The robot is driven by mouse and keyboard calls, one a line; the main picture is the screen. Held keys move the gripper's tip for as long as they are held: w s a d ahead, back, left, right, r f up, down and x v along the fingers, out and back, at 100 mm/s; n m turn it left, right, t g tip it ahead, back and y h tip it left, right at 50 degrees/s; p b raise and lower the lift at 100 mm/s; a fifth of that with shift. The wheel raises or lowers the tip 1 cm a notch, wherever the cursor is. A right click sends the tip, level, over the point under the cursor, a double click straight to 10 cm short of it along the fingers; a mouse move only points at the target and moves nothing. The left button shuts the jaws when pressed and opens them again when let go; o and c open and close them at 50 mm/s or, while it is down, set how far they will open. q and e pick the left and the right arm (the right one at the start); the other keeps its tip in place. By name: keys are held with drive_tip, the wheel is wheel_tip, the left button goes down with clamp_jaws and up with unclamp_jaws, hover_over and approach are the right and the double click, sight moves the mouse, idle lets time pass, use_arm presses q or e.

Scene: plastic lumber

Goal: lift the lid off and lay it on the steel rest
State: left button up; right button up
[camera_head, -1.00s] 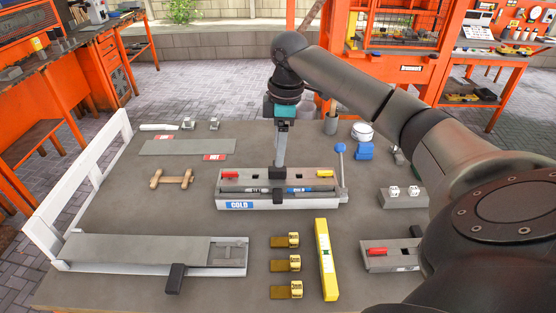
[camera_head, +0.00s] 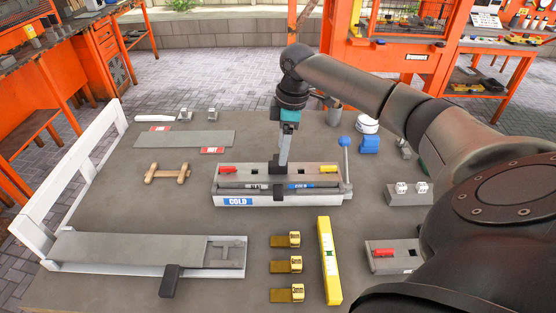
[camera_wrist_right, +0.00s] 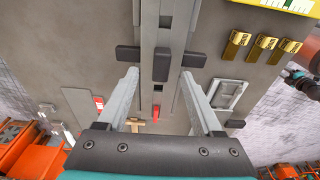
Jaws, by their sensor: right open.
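A long grey mould (camera_head: 222,199) with a blue COLD label lies mid-table. Along its top are a red clip (camera_head: 227,170), a yellow clip (camera_head: 327,169) and a dark central block (camera_head: 277,167), which looks like the lid's handle. My right gripper (camera_head: 283,155) points down over that block. In the right wrist view the fingers (camera_wrist_right: 160,72) are spread, with the dark block (camera_wrist_right: 161,64) between their tips and a visible gap on each side. A flat grey plate (camera_head: 185,138) with red HOT labels, possibly the steel rest, lies at the back left. My left gripper is out of view.
A lever with a blue knob (camera_head: 344,142) stands at the mould's right end. A grey plate on a white base (camera_head: 130,248) lies front left. Several brass pieces (camera_head: 287,265) and a yellow level (camera_head: 328,262) lie in front. Bare table surrounds the wooden piece (camera_head: 167,172).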

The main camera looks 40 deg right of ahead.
sight(278, 169)
drive_tip(key=f, duration=0.3)
drive_tip(key=a+f, duration=0.1)
drive_tip(key=f, duration=0.1)
drive_tip(key=shift+w+b, duration=0.2)
drive_tip(key=shift+b, duration=0.15)
drive_tip(key=shift+r, duration=0.1)
clamp_jaws()
idle(0.9)
